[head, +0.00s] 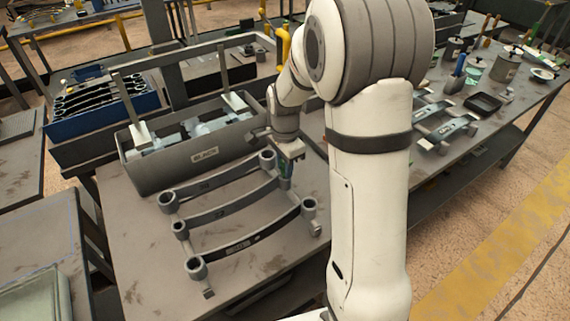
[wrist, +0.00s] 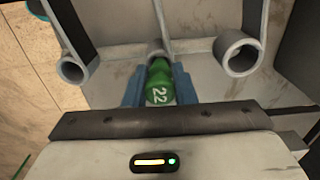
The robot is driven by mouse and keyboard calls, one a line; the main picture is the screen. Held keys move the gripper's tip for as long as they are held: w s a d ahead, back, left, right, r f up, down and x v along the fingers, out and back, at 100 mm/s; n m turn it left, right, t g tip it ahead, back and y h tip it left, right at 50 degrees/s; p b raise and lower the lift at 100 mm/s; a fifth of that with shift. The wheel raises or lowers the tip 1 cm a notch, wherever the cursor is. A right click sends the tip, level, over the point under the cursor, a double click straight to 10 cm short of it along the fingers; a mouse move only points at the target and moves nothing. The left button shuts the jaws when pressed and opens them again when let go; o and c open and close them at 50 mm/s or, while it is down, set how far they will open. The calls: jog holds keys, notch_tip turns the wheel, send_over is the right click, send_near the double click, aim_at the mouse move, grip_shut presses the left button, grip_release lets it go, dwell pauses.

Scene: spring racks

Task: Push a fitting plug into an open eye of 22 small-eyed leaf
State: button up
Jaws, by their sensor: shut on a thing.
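My gripper (wrist: 158,90) is shut on a green plug (wrist: 158,84) marked 22, held between its blue fingers. In the head view my gripper (head: 287,168) is at the right end of the middle leaf (head: 222,212), whose right eye is hidden there. The near leaf (head: 245,243) and the far leaf (head: 212,182) lie either side of it, with ring eyes at their ends. I cannot read the leaf marks surely. In the wrist view open eyes show at left (wrist: 72,69) and right (wrist: 238,53). I cannot tell whether the plug touches an eye.
A grey bin (head: 190,168) with pale parts stands behind the leaves. A blue crate (head: 100,122) of dark leaves is at the far left. Another bench (head: 525,105) holds tools, tins and a black tray (head: 483,103). The near left bench top (head: 145,262) is clear.

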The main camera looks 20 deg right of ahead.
jog(key=shift+f+b, duration=0.35)
jog(key=shift+f, duration=0.2)
jog(key=o, duration=0.9)
jog(key=shift+o, duration=0.6)
jog(key=o, duration=0.4)
jog(key=shift+r, duration=0.1)
jog(key=shift+r+p, duration=2.4)
jog(key=shift+r, duration=1.05)
